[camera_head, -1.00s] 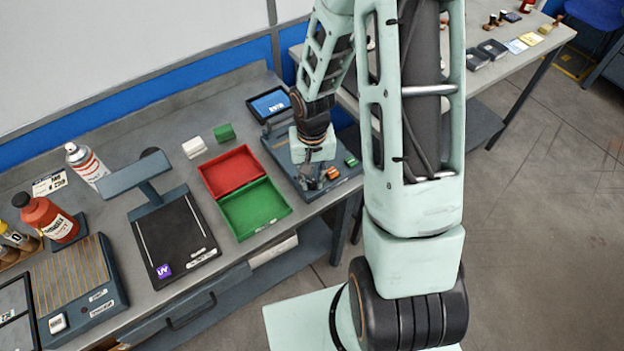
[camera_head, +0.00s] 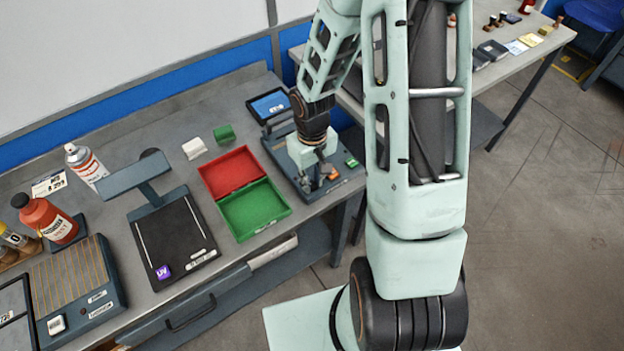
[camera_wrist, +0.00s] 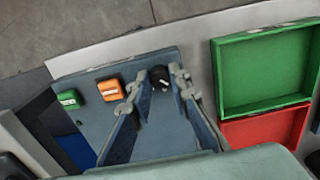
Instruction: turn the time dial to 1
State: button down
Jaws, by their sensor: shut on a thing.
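The dial (camera_wrist: 159,76) is a small black knob with a white pointer mark, on the blue-grey plate of a bench device (camera_wrist: 100,118). My gripper (camera_wrist: 157,83) has its two fingers on either side of the dial in the wrist view and is shut on it. No scale or numbers around the dial can be read, so its setting cannot be told. In the head view my gripper (camera_head: 317,180) is at the front of the same device, and its wrist hides the dial.
A green tray (camera_head: 285,211) and a red tray (camera_head: 231,158) lie beside the device. A blue screen (camera_head: 270,104) stands at its back.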

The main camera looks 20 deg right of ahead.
aim_at(312, 183)
jog(key=c, duration=1.8)
grip_release()
jog(key=shift+r, duration=0.1)
notch_tip(312, 183, up, 12)
jog(key=shift+w, duration=0.1)
